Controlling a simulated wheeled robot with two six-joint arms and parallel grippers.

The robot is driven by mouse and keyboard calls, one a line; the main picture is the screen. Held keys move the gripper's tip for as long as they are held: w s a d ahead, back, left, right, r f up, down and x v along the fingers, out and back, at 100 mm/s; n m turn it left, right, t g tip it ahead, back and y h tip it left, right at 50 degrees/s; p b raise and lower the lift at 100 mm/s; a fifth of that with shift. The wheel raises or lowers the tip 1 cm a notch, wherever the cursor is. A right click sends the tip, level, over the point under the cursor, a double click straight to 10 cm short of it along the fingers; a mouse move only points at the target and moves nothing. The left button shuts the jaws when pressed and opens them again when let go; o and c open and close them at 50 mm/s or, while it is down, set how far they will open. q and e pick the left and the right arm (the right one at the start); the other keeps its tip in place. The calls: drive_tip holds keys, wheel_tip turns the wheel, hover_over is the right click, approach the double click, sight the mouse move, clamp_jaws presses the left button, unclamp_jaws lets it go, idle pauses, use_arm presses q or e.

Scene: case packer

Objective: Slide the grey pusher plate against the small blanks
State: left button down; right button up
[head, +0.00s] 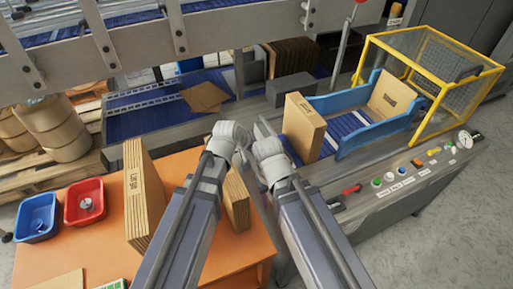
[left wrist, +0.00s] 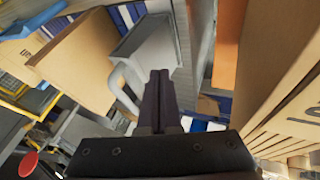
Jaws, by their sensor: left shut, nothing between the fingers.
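The grey pusher plate (left wrist: 152,52), with a bent handle, shows in the left wrist view just ahead of my left gripper (left wrist: 160,98). That gripper's dark fingers are together and empty; whether they touch the handle is unclear. In the head view a tan block of blanks (head: 303,128), seemingly the small ones, stands upright in the blue-railed bed. It also shows in the left wrist view (left wrist: 85,55), left of the plate. My left gripper (head: 232,138) and right gripper (head: 268,158) are side by side left of these blanks, mostly hiding the plate. The right fingers are hidden.
An orange table (head: 195,165) at the left holds tall blanks (head: 147,200) and a shorter stack (head: 237,200) partly behind my arms. A yellow guard (head: 430,80) and a button panel (head: 400,175) are at the right.

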use_arm(q)
drive_tip(key=shift+f, duration=0.1)
use_arm(e)
drive_tip(key=shift+s+f, duration=0.1)
drive_tip(key=shift+f, duration=0.05)
use_arm(q)
drive_tip(key=b+x, duration=0.8)
drive_tip(key=x, duration=0.1)
drive_tip(key=shift+w+f, duration=0.15)
drive_tip(key=shift+f, duration=0.2)
use_arm(e)
wheel_tip(320, 180, down, 8)
use_arm(q)
drive_tip(key=shift+w+d, duration=0.1)
drive_tip(key=shift+d, duration=0.05)
